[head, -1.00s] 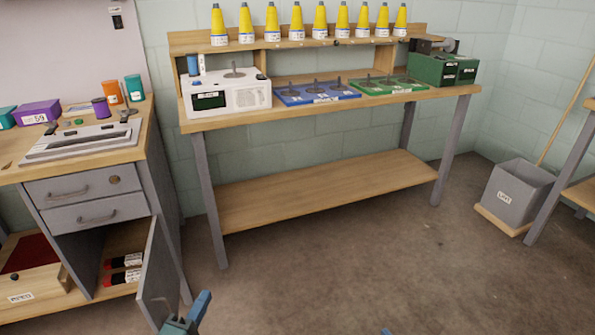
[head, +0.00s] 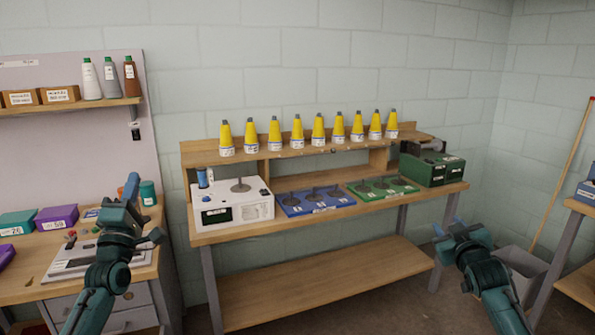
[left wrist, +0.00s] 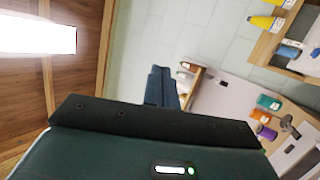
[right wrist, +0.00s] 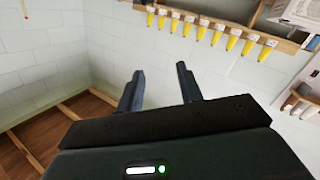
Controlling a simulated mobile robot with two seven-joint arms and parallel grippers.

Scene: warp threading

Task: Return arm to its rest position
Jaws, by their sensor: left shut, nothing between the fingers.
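My left gripper (head: 131,188) is raised at the left in the head view, in front of the left workbench, pointing up. Its fingers are together and empty, as the left wrist view also shows (left wrist: 161,86). My right gripper (head: 447,229) is raised at the right, in front of the right end of the middle bench. In the right wrist view its fingers (right wrist: 158,88) stand apart with nothing between them. Neither gripper appears to touch anything.
The middle bench (head: 330,268) carries a white machine (head: 232,205), a blue tray (head: 314,201), a green tray (head: 383,188) and a green box (head: 430,168). Several yellow cones (head: 275,135) stand on its shelf. A grey bin (head: 522,266) stands at the right.

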